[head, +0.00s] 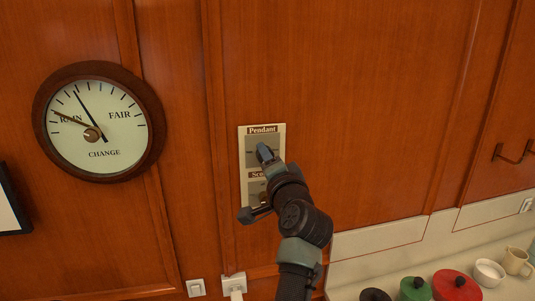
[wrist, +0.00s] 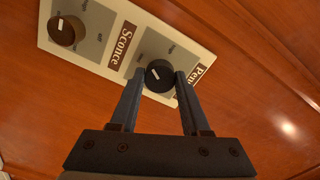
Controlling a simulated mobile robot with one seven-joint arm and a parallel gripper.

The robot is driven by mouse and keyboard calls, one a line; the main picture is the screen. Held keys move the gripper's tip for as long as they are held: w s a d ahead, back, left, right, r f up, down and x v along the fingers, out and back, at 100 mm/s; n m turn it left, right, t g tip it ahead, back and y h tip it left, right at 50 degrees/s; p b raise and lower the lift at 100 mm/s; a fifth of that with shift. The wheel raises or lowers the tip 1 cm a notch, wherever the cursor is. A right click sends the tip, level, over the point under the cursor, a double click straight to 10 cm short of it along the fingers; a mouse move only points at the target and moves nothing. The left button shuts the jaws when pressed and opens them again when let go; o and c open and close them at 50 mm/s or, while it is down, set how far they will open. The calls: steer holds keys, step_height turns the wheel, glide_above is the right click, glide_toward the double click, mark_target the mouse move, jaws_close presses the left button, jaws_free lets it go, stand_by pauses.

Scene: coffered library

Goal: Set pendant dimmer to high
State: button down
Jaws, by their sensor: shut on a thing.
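A pale wall plate (head: 242,150) carries a Pendant label at its top and a Sconce label lower down. In the wrist view, the black pendant dimmer knob (wrist: 159,76) sits between the two labels, with a short white pointer mark on its face. My gripper (wrist: 158,82) is shut on this knob, one finger on each side. In the head view, my gripper (head: 264,152) covers the pendant knob.
A brown sconce knob (wrist: 67,30) sits on the same plate. A round dial gauge (head: 98,122) hangs to the left. A counter at lower right holds a green lidded pot (head: 415,289), a red one (head: 456,286), a white bowl (head: 488,273) and a mug (head: 517,262).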

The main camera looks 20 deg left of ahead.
steer(key=m+p, duration=0.6)
steer(key=m, duration=0.5)
steer(key=shift+p, duration=0.35)
steer(key=shift+m, duration=0.4)
steer(key=shift+c, duration=1.9)
jaws_free()
